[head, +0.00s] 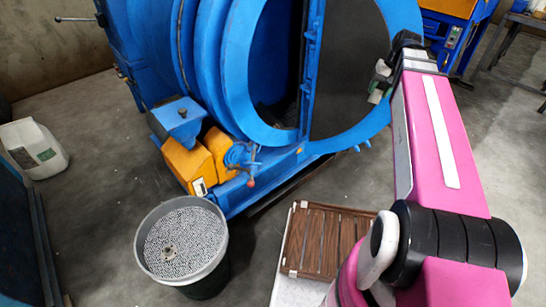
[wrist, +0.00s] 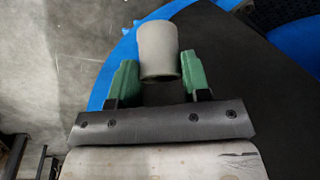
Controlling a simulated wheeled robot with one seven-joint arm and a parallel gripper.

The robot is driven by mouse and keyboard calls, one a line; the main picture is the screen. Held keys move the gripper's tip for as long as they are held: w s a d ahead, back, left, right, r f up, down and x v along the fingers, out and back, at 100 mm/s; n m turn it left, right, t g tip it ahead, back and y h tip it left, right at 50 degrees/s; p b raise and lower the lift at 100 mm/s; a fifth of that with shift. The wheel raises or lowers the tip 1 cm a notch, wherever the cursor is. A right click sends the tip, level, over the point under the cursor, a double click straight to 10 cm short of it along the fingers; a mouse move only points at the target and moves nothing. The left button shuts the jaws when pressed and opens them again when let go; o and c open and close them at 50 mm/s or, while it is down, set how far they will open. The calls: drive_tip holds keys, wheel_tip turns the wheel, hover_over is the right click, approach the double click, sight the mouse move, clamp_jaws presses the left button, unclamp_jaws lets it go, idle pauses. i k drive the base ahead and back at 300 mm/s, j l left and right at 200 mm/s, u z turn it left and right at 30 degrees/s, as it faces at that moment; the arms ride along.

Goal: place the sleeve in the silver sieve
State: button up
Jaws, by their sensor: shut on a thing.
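The sleeve (wrist: 160,55) is a plain grey hollow cylinder with an open end, seen in the wrist view. My gripper (wrist: 153,78) has its green fingers shut on it, one on each side. In the head view my gripper (head: 381,82) is at the upper right, in front of the dark opening of the blue machine. The sleeve is small and hard to make out there. A grey round tub (head: 217,262) stands on the floor at lower left. Its top shows a speckled silver surface (head: 190,228), which looks like the silver sieve, with a small round piece (head: 168,252) on it.
The big blue drum machine (head: 230,70) fills the top middle, with orange parts (head: 187,165) low on its front. A brown slatted crate (head: 325,240) lies on a pale surface right of the tub. A white jug (head: 34,148) stands at far left.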

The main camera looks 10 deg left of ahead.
sight(196, 235)
drive_tip(key=l+u, duration=0.1)
drive_tip(key=u, duration=0.35)
drive_tip(key=k+u, duration=0.15)
drive_tip(key=u, duration=0.8)
drive_tip(key=k+u, duration=0.15)
drive_tip(key=u, duration=0.3)
